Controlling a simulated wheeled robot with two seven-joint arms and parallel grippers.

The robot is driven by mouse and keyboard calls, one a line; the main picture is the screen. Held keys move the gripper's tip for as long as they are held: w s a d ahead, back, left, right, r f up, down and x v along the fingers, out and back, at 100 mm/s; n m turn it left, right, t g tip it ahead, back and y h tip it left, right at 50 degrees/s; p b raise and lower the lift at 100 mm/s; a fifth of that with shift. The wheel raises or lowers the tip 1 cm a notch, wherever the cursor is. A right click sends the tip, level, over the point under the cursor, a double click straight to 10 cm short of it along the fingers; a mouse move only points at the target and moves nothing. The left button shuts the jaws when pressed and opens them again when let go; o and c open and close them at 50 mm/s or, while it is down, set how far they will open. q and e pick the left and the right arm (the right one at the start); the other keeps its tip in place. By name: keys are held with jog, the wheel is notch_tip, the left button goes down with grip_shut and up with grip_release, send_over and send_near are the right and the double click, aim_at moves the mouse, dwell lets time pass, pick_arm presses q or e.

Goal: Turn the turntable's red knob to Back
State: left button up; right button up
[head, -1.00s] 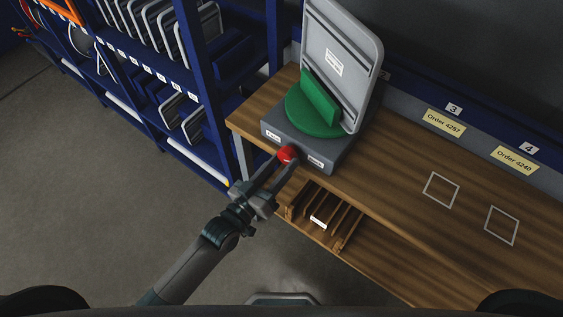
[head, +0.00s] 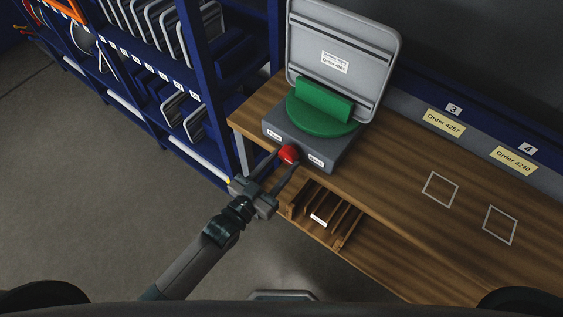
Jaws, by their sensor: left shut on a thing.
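The turntable has a grey box base (head: 320,150) on the near left end of the wooden workbench, with a green round plate and slotted holder (head: 323,103) on top. A grey sign panel (head: 345,60) stands upright in the holder, its broad face with a white label turned toward me. The red knob (head: 289,153) is on the base's front face, between two small white labels too small to read surely. My left gripper (head: 285,160) is shut on the red knob, one finger on each side. My right gripper is not in view.
A blue rack (head: 190,60) with several grey panels stands left of the workbench (head: 400,190). A wooden slotted tray (head: 325,215) sits below the bench top. Order cards (head: 444,122) line the back edge, and the bench top to the right is clear, with two marked squares.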

pick_arm(q)
jog(key=shift+f, duration=0.1)
jog(key=o, duration=1)
jog(key=shift+o, duration=0.2)
jog(key=shift+s+a, duration=0.4)
jog(key=shift+s, duration=0.1)
jog(key=b+v, duration=0.5)
jog(key=v, duration=1.1)
